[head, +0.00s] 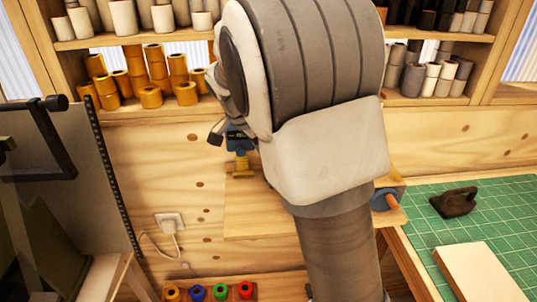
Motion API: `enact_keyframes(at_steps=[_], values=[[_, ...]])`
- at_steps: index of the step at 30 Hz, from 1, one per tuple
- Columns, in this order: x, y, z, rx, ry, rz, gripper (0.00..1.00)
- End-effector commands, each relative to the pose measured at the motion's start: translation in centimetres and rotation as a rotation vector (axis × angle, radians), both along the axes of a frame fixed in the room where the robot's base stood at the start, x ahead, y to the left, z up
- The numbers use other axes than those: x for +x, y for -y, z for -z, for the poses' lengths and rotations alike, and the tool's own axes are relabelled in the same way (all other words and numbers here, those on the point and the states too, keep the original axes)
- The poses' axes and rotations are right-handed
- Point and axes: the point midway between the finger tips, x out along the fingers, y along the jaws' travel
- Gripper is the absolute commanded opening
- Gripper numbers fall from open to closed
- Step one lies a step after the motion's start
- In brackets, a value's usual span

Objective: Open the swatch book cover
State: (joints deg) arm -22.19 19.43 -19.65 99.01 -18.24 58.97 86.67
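A thick cream block with a flat, pale top (484,272) lies on the green cutting mat at the lower right. It may be the swatch book, but I see no clear cover edge or pages. Its near end is cut off by the bottom of the picture. The visible top lies flat. My arm fills the middle of the head view, to the left of the block and apart from it in the picture.
The green mat (432,226) carries a dark tool (455,202) behind the block. A blue roller with a wooden handle (387,199) is by the mat's left edge. Shelves of foil rolls (157,62) line the wall. Several coloured rolls (196,292) stand low at the bottom.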

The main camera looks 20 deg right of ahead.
Motion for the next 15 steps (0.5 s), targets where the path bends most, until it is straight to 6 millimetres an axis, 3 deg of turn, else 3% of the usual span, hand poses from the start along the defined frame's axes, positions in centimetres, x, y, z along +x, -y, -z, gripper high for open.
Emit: enact_keyframes(at_steps=[13, 14, 15], values=[[0.04, -0.07, -0.04, 0.0, 0.002, 0.009, 0.0], [0.04, -0.07, -0.04, 0.0, 0.002, 0.009, 0.3], [0.04, -0.07, -0.04, 0.0, 0.002, 0.009, 0.37]])
